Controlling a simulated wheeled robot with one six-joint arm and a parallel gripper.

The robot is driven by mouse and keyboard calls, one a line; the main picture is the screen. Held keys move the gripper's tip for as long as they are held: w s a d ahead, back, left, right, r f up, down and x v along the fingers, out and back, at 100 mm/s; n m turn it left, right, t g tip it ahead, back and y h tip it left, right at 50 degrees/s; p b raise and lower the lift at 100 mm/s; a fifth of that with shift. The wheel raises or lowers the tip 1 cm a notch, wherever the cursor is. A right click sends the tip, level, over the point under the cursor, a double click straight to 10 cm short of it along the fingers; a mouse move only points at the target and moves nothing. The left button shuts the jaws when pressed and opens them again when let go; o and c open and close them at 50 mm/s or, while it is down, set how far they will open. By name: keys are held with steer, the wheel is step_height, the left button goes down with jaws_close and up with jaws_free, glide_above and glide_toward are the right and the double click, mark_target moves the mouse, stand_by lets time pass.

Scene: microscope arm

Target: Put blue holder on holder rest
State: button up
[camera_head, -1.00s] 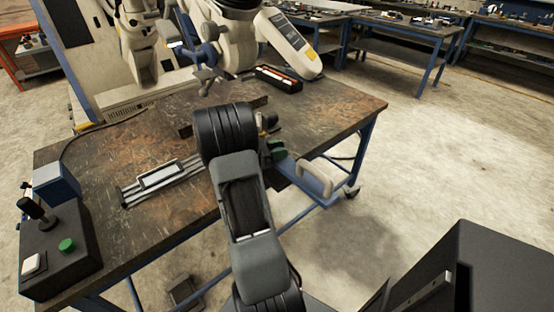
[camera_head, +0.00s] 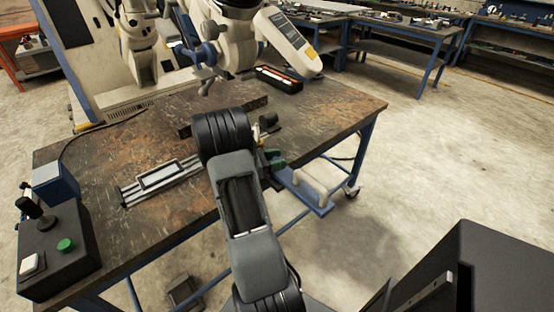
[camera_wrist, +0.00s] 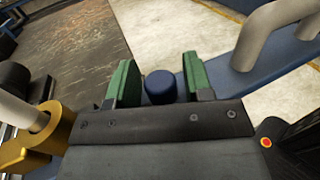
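The blue holder (camera_head: 318,206) is a flat blue bar with a pale loop handle, to the right of my gripper and out past the table's near edge. In the wrist view its blue bar (camera_wrist: 270,72) runs to the upper right. My gripper (camera_head: 272,160) has green fingertips; in the wrist view they (camera_wrist: 160,82) stand on both sides of the holder's round blue end, close against it. My arm hides much of the gripper in the head view. I cannot tell for sure which thing is the holder rest.
A metal rail with a bright frame (camera_head: 150,187) lies on the worn table (camera_head: 330,105), left of my arm. A brown bar (camera_head: 240,103) lies behind my wrist. A control box (camera_head: 58,250) stands front left. A large pale machine (camera_head: 232,45) stands at the back.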

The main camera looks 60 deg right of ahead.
steer(key=shift+o, duration=0.7)
steer(key=shift+w+a+r, duration=0.1)
steer(key=v, duration=1.1)
steer(key=shift+w+a, duration=0.25)
steer(key=shift+a, duration=0.05)
steer(key=shift+a+r, duration=0.2)
steer(key=shift+a, duration=0.1)
steer(key=s+a+r+m+t+y, duration=0.2)
steer(key=a+m+t+y, duration=0.3)
steer(key=a, duration=0.9)
steer(key=s+a+r+m+t+y, duration=0.3)
steer(key=a+m+t+y, duration=0.2)
steer(key=a, duration=0.9)
steer(key=shift+a+t+y, duration=0.35)
steer(key=shift+t+y, duration=1.55)
steer(key=shift+t, duration=0.5)
